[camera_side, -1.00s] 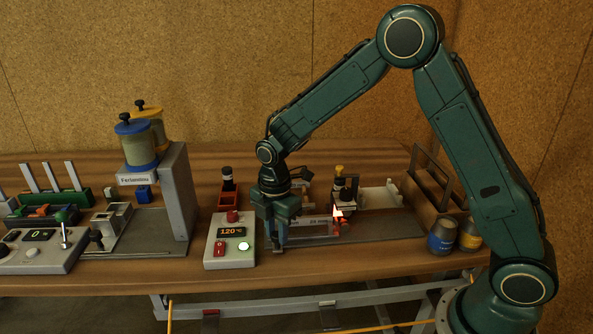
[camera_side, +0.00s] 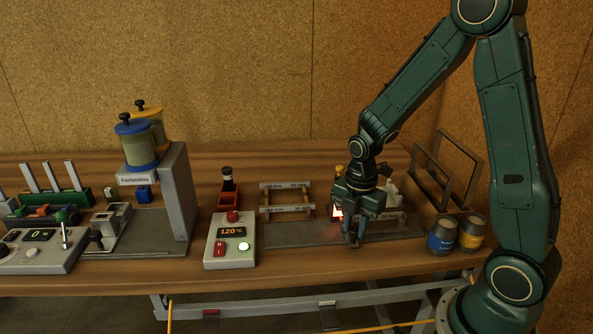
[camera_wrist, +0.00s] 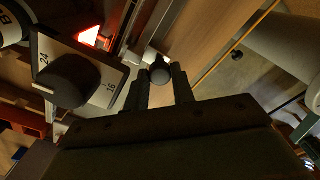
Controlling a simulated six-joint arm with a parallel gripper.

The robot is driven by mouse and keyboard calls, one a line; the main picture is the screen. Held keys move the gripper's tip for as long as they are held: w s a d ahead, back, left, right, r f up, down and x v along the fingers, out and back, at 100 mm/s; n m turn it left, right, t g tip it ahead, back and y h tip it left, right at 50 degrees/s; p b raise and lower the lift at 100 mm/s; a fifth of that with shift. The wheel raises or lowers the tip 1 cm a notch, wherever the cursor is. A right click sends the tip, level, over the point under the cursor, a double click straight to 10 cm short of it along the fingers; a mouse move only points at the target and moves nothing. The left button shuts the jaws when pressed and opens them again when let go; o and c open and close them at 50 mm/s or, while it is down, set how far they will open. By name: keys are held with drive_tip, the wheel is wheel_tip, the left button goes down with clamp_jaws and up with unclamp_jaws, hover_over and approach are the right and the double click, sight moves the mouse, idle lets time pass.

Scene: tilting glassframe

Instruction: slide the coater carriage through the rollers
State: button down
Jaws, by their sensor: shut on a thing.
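My gripper (camera_side: 354,240) is shut on a small black knob (camera_wrist: 160,70), seen between the two fingertips in the wrist view. It is at the front edge of the coater, just below the glowing red triangle (camera_side: 337,213). The triangle also shows in the wrist view (camera_wrist: 90,37). The coater's pale rails (camera_side: 287,208) with mm markings stand on a grey base plate (camera_side: 300,238). My gripper covers the roller area and most of the carriage, so I cannot tell how much of the carriage is between the rollers.
The control box (camera_side: 230,240) reading 120 °C stands left of the coater. Two small jars (camera_side: 442,236) and an upright dark rack (camera_side: 450,170) stand to the right. A grey post (camera_side: 177,200) with lidded canisters is farther left.

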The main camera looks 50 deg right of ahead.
drive_tip(key=shift+s+d, duration=1.25)
drive_tip(key=shift+s, duration=0.1)
drive_tip(key=c, duration=1.2)
unclamp_jaws()
drive_tip(key=shift+c, duration=0.2)
drive_tip(key=shift+o, duration=0.4)
drive_tip(key=shift+w, duration=0.1)
drive_tip(key=shift+r, duration=0.65)
wheel_tip(320, 180, up, 12)
drive_tip(key=shift+r, duration=0.25)
